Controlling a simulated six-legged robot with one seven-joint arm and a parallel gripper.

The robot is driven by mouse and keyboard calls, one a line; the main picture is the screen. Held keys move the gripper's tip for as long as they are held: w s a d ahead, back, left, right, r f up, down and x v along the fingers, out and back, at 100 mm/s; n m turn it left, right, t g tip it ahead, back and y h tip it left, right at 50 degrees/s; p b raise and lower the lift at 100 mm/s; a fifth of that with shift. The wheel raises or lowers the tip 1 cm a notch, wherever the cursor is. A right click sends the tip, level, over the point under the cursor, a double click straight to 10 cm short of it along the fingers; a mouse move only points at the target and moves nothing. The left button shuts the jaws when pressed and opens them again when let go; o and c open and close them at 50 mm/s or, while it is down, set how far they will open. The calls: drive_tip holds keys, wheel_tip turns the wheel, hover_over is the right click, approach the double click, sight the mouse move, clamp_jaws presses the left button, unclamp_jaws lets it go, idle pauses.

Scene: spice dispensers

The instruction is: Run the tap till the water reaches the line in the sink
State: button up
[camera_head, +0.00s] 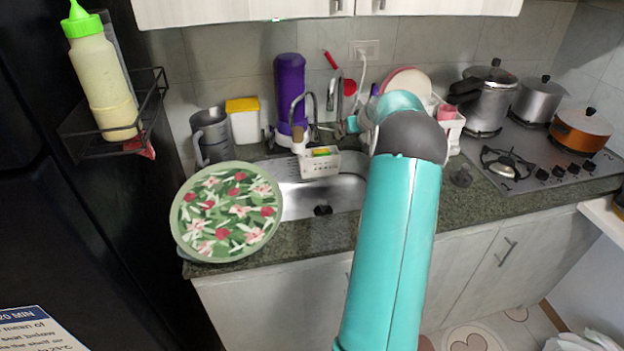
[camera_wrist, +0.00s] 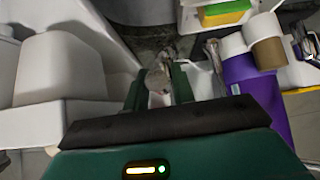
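The steel sink (camera_head: 345,192) is set in the counter, with its dark drain (camera_head: 322,210) showing. I see no water in its visible part and cannot make out a line. The curved metal tap (camera_head: 305,98) rises behind the sink; I see no stream from it. My gripper (camera_head: 351,124) is just right of the tap, partly hidden by my arm. In the wrist view my gripper (camera_wrist: 160,88) has its two fingers apart, on either side of a rounded grey metal piece (camera_wrist: 157,78), perhaps the tap's handle. Whether they touch it is unclear.
A white caddy (camera_head: 318,167) with a sponge sits at the sink's back edge. A purple dispenser (camera_head: 289,80) stands behind the tap. A flowered round board (camera_head: 226,212) covers the counter left of the sink. Pots (camera_head: 490,97) stand on the stove at right.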

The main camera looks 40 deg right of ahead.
drive_tip(key=shift+r, duration=0.1)
drive_tip(key=shift+w+d+r, duration=0.1)
drive_tip(key=shift+w+r, duration=0.05)
drive_tip(key=shift+r, duration=0.35)
drive_tip(key=shift+w+r, duration=0.15)
drive_tip(key=shift+r, duration=0.35)
drive_tip(key=shift+w+d+r, duration=0.1)
drive_tip(key=shift+w+r, duration=0.1)
drive_tip(key=shift+r, duration=0.25)
drive_tip(key=shift+w+d+r, duration=0.1)
drive_tip(key=shift+w+r, duration=0.05)
drive_tip(key=shift+r, duration=0.3)
drive_tip(key=shift+f, duration=0.1)
idle(5.9)
